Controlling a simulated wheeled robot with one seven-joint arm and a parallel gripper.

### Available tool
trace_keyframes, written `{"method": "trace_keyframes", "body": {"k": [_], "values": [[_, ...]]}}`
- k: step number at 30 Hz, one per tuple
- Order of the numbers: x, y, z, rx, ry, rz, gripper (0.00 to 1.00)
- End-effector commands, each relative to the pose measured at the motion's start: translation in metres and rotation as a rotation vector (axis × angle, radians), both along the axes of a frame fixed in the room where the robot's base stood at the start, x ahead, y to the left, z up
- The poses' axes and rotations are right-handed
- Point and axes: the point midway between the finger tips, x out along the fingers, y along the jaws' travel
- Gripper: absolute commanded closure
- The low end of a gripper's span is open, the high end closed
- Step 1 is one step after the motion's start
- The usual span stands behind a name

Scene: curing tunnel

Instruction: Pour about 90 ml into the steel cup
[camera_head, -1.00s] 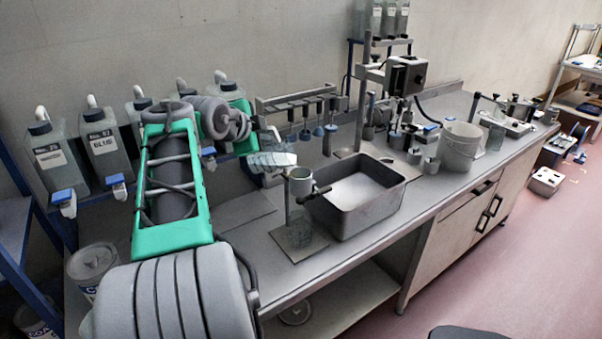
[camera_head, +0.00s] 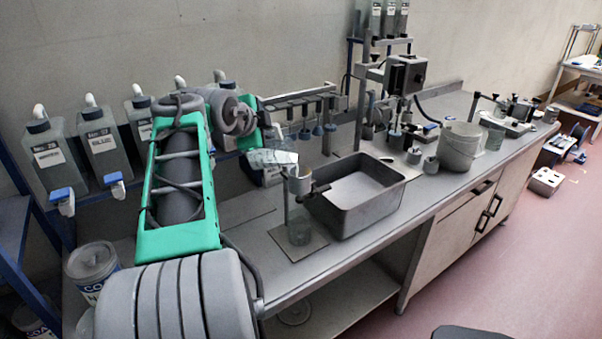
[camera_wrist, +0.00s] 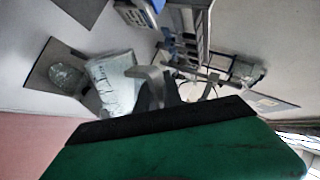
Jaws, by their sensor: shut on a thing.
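The steel cup (camera_head: 300,184) is held on a small stand above a clear glass beaker (camera_head: 299,230) in the head view. My gripper (camera_head: 258,138) is shut on a translucent container (camera_head: 270,160), held tilted just left of the cup. The container's right end is close to the cup's rim and partly overlaps it; I cannot tell whether they touch. No stream of liquid can be made out. In the wrist view the container (camera_wrist: 115,82) is beside my dark fingers (camera_wrist: 158,92). The beaker (camera_wrist: 68,79) stands beyond it there; the steel cup cannot be made out.
A grey basin (camera_head: 355,200) stands right of the cup stand. A rack with hanging blue-tipped tools (camera_head: 310,112) is behind. Several capped bottles (camera_head: 105,145) line the wall at left. A bucket (camera_head: 459,146) stands further right. Bare bench lies left of the stand.

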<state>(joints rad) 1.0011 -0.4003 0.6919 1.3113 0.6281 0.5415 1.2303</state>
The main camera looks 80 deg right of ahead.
Motion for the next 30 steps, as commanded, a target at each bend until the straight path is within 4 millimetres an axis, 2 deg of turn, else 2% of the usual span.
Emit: {"method": "trace_keyframes", "body": {"k": [30], "values": [[0.0002,0.0007,0.0050,0.005,-0.056,0.009,1.00]]}}
